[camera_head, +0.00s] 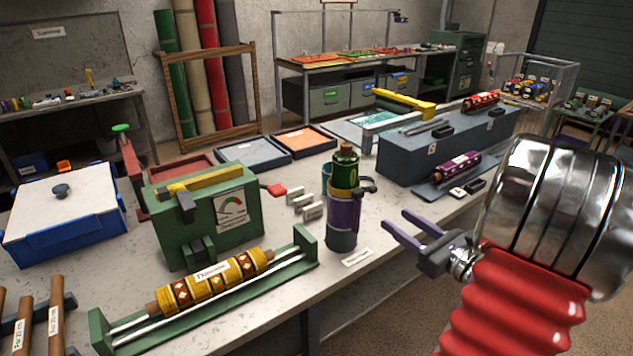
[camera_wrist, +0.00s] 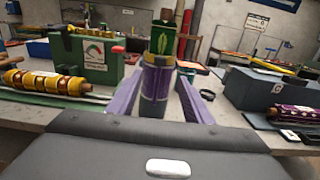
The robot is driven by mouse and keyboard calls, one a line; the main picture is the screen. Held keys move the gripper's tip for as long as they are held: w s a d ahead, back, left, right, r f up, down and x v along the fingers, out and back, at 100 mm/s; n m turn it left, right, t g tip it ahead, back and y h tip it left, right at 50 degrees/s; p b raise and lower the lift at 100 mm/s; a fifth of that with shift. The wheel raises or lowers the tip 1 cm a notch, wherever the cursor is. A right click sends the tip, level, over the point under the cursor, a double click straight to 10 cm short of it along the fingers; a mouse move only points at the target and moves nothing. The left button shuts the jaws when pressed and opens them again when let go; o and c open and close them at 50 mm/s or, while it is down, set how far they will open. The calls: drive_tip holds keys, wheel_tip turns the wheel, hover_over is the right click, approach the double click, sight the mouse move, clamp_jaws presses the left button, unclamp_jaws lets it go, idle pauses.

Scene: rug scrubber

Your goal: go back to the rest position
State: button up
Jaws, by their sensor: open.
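My gripper (camera_head: 422,225) is open, its two purple fingers apart, in front of the table's front edge at the right of the head view. It also shows in the wrist view (camera_wrist: 158,100), with nothing gripped between its fingers. A purple and green bottle-like thing (camera_head: 343,215) with a yellow band stands upright on the table, left of the fingertips in the head view. In the wrist view the same bottle (camera_wrist: 157,80) appears beyond and between the fingers. The gap between it and the fingers is hard to judge there.
A green stand holds a yellow patterned roll (camera_head: 208,282) at the front. A green box with a gauge (camera_head: 205,215) stands behind it. A blue-grey block (camera_head: 440,145) with rolls lies to the right. A blue box with a white lid (camera_head: 62,215) is at left. Floor right of the table looks clear.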

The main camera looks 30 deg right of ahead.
drive_tip(key=s+a+f+n+g+y, duration=0.2)
drive_tip(key=a+f+n+g, duration=0.15)
drive_tip(key=a+n, duration=0.3)
drive_tip(key=s+a+f+n+g+y, duration=0.1)
drive_tip(key=s+a+f+n+g, duration=0.15)
drive_tip(key=a+n+g, duration=0.45)
drive_tip(key=s+a+f+n+g+y, duration=0.25)
drive_tip(key=a+f+n, duration=0.2)
drive_tip(key=a, duration=0.35)
drive_tip(key=a+r+n+h, duration=0.6)
drive_tip(key=a+r+n, duration=0.6)
drive_tip(key=a+n, duration=0.4)
drive_tip(key=shift+s+r+n+t, duration=0.3)
drive_tip(key=shift+r+n, duration=0.05)
drive_tip(key=shift+n, duration=0.55)
